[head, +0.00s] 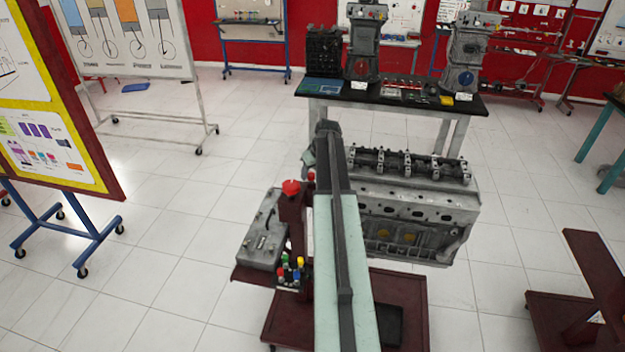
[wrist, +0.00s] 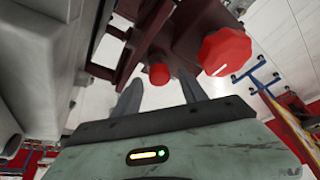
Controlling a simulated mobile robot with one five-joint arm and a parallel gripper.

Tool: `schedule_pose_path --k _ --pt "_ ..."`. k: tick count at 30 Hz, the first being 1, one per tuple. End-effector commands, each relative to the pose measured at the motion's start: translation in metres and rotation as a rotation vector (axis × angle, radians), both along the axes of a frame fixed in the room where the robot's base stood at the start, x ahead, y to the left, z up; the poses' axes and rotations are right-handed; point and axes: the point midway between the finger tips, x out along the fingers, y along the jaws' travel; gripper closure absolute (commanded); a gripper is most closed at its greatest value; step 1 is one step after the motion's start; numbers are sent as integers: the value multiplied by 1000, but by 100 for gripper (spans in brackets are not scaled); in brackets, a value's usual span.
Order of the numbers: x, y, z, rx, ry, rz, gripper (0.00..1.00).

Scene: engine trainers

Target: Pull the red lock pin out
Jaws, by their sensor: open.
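The red lock pin (wrist: 159,74) shows as a small round red end on the dark red stand in the wrist view. It also shows in the head view (head: 311,177), just left of my arm. My gripper (wrist: 160,84) is open, with one finger on each side of the pin as seen in the wrist view. I cannot tell whether either finger touches it. A larger red knob (wrist: 225,52) with a white mark sits to the right of the pin; it also shows in the head view (head: 291,187). My arm hides the gripper's fingers in the head view.
The grey engine block (head: 415,205) stands right of my arm, close on the left in the wrist view. A grey box (head: 263,240) and coloured knobs (head: 291,268) sit on the stand's left side. A black-topped table (head: 400,95) stands behind.

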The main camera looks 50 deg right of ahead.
Motion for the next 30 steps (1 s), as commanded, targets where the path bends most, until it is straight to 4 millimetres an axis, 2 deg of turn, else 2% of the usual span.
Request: schedule_pose_path --k 6,7,12,30 --pt "1 0 -1 0 0 0 50" --pt "1 0 0 0 0 0 53" --pt "1 1 0 0 0 0 100" --pt "2 1 -1 1 0 1 100"
